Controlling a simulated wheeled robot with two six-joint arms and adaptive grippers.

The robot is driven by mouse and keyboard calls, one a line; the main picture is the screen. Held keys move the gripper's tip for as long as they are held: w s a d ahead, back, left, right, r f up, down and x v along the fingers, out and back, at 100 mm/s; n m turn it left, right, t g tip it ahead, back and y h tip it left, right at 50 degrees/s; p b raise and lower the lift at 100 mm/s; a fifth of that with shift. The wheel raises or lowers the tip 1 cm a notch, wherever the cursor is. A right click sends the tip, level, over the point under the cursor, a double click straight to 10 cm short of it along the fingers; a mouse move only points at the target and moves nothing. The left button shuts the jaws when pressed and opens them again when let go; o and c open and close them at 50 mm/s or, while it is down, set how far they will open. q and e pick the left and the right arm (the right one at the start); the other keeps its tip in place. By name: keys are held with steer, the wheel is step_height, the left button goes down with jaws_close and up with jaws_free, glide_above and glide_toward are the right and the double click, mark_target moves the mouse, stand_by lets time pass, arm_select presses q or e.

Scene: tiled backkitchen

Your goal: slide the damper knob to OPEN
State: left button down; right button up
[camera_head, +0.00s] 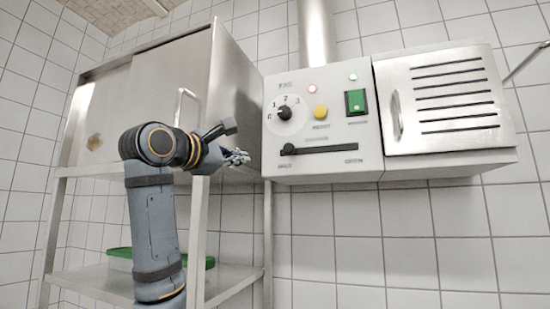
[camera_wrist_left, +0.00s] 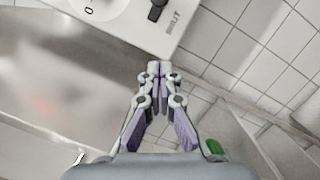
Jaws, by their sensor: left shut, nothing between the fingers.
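The damper knob (camera_head: 288,149) is a small black knob at the left end of a dark horizontal slot (camera_head: 335,150), low on the white control panel (camera_head: 275,170). A label reading OPEN is under the slot's right end. In the left wrist view the knob (camera_wrist_left: 157,11) shows at the top edge, beside the label SHUT. My left gripper (camera_head: 246,157) is shut and empty, just left of the panel and apart from the knob. In the left wrist view its fingertips (camera_wrist_left: 157,68) are together, below the panel's edge. My right gripper is out of view.
The panel also carries a rotary dial (camera_head: 284,113), a yellow button (camera_head: 320,112) and a green switch (camera_head: 355,101). A louvred metal door (camera_head: 440,135) with a handle is on the right. A steel cabinet (camera_head: 175,80) on a rack stands left, behind my arm.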

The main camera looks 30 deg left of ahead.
arm_select(q)
steer(key=w+d+r+p, duration=0.1)
steer(key=w+p, duration=0.1)
steer(key=w, duration=0.1)
steer(key=w+d+r+p, duration=0.1)
steer(key=w+p, duration=0.2)
steer(key=w, duration=0.1)
steer(key=w+d+r+p, duration=0.1)
steer(key=w+p, duration=0.1)
steer(key=w, duration=0.2)
steer(key=shift+w+a+f, duration=0.1)
steer(key=shift+a, duration=0.1)
steer(key=p, duration=0.1)
glide_toward(331, 149)
steer(key=w, duration=0.2)
steer(key=w+d, duration=0.1)
steer(key=w, duration=0.1)
steer(key=shift+f, duration=0.2)
steer(key=shift+d, duration=0.15)
